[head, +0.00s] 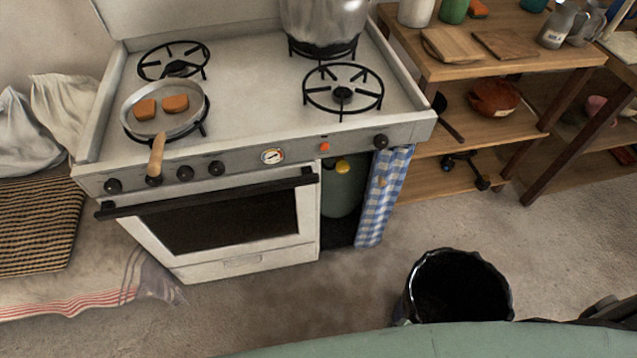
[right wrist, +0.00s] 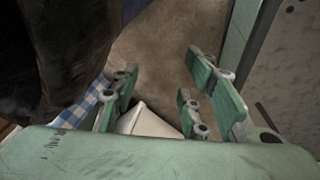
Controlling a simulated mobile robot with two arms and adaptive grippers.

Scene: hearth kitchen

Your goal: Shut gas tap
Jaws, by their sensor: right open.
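The gas bottle (head: 343,190) is dark green and stands in the open bay at the right end of the stove. A yellow tap (head: 342,167) shows on its top, small, so its turn position cannot be told. A blue-and-white checked curtain (head: 383,195) hangs at the bay's right side. The tap is not visible in that view. My left gripper is in neither view.
The stove (head: 230,95) carries a pan (head: 185,122) with two orange-brown pieces and a large pot (head: 325,20). A black bucket (head: 460,290) stands on the floor in front. Wooden shelves (head: 470,65) stand at the right. Floor before the bay is clear.

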